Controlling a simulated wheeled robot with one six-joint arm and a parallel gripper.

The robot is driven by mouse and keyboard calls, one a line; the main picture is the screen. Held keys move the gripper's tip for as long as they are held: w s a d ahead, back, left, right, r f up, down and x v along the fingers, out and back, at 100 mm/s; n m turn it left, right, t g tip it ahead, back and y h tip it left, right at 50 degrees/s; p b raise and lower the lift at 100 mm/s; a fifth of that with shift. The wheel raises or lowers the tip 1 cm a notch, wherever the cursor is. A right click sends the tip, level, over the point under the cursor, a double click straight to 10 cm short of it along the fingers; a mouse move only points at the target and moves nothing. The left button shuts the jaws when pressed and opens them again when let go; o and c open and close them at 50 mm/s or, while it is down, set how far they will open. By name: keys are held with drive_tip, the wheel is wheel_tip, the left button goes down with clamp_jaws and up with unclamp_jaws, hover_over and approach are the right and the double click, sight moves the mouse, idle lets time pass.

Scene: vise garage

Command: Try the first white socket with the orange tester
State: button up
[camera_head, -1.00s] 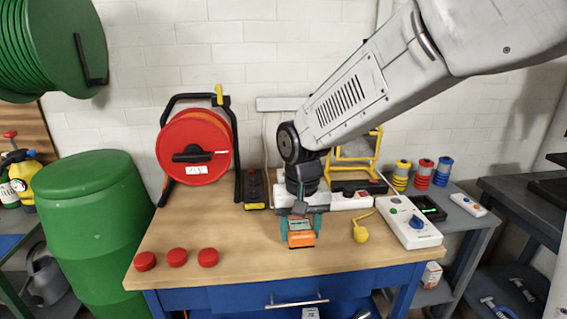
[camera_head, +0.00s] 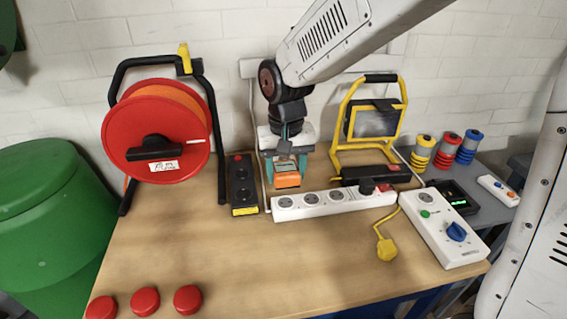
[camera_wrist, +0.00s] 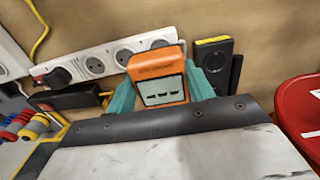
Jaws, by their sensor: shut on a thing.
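My gripper (camera_head: 287,174) has teal fingers shut on the orange tester (camera_head: 288,181), which has a pale grey face. It holds the tester just behind the left end of the white socket strip (camera_head: 322,210); I cannot tell the exact gap. The strip lies on the bench with several round sockets. The leftmost socket (camera_head: 285,202) is empty, just in front of the tester. In the wrist view the tester (camera_wrist: 158,88) shows upright between the fingers, close to the end socket (camera_wrist: 159,44). A black plug (camera_head: 367,187) sits near the strip's right end.
A yellow-framed work lamp (camera_head: 372,120) stands behind the white strip. A yellow plug (camera_head: 386,249) and a white control box (camera_head: 444,229) lie at the right. The front bench middle is clear.

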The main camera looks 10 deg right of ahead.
sight(286, 204)
drive_tip(key=shift+f, duration=2.9)
drive_tip(key=shift+s, duration=0.25)
drive_tip(key=shift+f, duration=0.6)
drive_tip(key=o, duration=1)
drive_tip(key=shift+r, duration=0.1)
wheel_tip(286, 204, up, 8)
drive_tip(key=shift+f, duration=0.2)
